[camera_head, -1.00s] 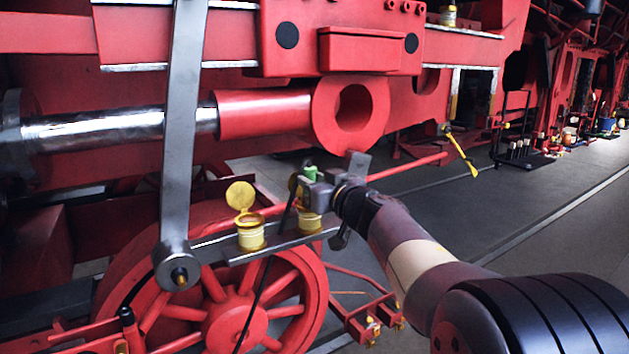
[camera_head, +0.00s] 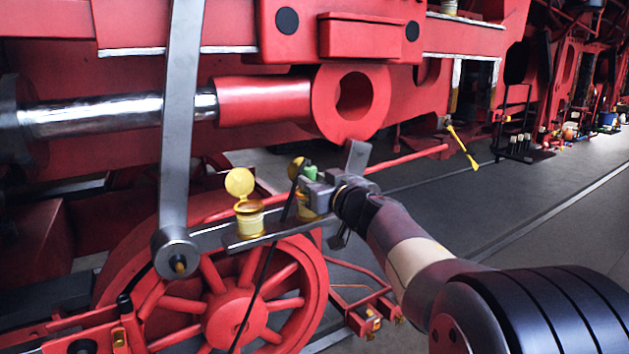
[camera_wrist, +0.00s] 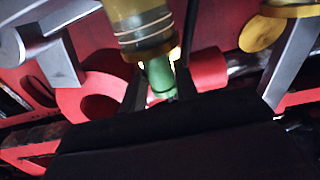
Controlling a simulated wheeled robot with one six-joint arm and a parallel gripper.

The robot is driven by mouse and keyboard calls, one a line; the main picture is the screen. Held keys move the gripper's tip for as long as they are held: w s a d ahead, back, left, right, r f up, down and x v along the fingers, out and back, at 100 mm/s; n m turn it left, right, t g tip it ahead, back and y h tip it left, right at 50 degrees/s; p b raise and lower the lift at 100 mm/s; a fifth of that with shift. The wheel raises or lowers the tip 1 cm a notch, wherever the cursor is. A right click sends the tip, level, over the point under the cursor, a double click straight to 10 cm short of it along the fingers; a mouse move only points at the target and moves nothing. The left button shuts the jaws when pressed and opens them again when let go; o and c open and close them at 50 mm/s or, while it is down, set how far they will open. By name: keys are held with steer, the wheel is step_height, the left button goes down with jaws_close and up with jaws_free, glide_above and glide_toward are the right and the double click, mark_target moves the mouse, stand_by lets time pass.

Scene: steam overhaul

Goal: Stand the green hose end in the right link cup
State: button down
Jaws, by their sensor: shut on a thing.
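The green hose end (camera_head: 310,172) is held in my gripper (camera_head: 314,180), above or at the right link cup (camera_head: 305,207), which is yellow and partly hidden by the gripper. In the wrist view, my gripper's two dark fingers (camera_wrist: 157,85) stand either side of the green hose end (camera_wrist: 158,76). There it meets the rim of a yellow banded cup (camera_wrist: 142,30); I cannot tell whether it is inside. The left link cup (camera_head: 250,218) stands on the same link bar (camera_head: 255,241), its round lid raised. A thin black hose (camera_head: 262,285) hangs down past the bar.
A grey lever (camera_head: 182,120) hangs left of the cups. A red crosshead eye (camera_head: 375,105) is just above my gripper. A red spoked wheel (camera_head: 230,305) lies below the bar. The floor (camera_head: 440,215) to the right is open.

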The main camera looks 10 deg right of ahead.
steer(key=shift+f, duration=0.1)
stand_by(0.3)
steer(key=c, duration=1)
jaws_free()
steer(key=v, duration=1)
steer(key=shift+s+d, duration=0.15)
steer(key=shift+s, duration=0.25)
